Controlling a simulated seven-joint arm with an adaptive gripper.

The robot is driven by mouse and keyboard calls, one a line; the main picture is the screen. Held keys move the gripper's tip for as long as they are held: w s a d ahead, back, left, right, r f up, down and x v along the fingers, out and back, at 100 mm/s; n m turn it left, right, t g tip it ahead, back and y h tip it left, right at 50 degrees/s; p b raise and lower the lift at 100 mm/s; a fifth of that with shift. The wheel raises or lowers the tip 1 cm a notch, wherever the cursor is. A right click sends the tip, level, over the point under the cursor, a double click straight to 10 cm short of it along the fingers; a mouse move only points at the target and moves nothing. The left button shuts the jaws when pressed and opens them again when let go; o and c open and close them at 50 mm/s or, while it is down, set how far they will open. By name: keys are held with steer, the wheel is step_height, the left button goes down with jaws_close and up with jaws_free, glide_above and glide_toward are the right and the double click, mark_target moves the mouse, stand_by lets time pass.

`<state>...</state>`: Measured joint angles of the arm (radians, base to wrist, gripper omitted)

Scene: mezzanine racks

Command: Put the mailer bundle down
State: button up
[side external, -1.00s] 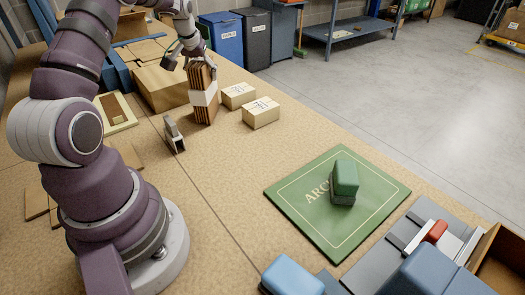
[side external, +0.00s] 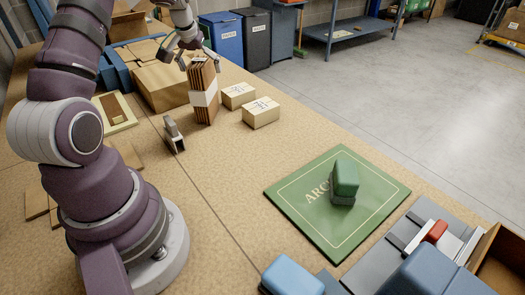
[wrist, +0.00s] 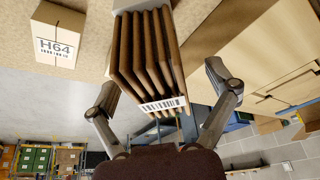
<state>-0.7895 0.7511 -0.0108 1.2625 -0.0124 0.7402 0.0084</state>
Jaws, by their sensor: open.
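The mailer bundle (side external: 204,96), several brown mailers with a white band, stands upright on the tan table in the side external view. In the wrist view the bundle (wrist: 148,60) shows its layered edges and a barcode label. My gripper (side external: 199,62) is open at the top of the bundle, with its fingers apart on either side. In the wrist view my gripper (wrist: 165,95) has a finger to the left and one to the right of the bundle, with gaps on both sides.
Two small labelled boxes (side external: 261,112) stand right of the bundle. A larger cardboard box (side external: 160,86) is behind it on the left, and a tape dispenser (side external: 174,135) is in front. A green mat (side external: 290,213) bears a green block (side external: 344,180). The table between bundle and mat is clear.

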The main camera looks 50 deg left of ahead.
steer(key=v, duration=0.9)
steer(key=shift+d+r, duration=0.1)
steer(key=shift+r, duration=0.15)
steer(key=s+d+r+m+t+h, duration=0.1)
steer(key=s+d+r+m, duration=0.15)
steer(key=d, duration=0.75)
steer(key=s+d+r+m+t+h, duration=0.1)
steer(key=d+m, duration=0.3)
steer(key=d, duration=0.5)
steer(key=s+d+f+m+h, duration=0.1)
steer(key=s+d+f+m, duration=0.1)
steer(key=s+d, duration=0.3)
steer(key=shift+s+d+f, duration=0.35)
steer(key=shift+d+f, duration=0.4)
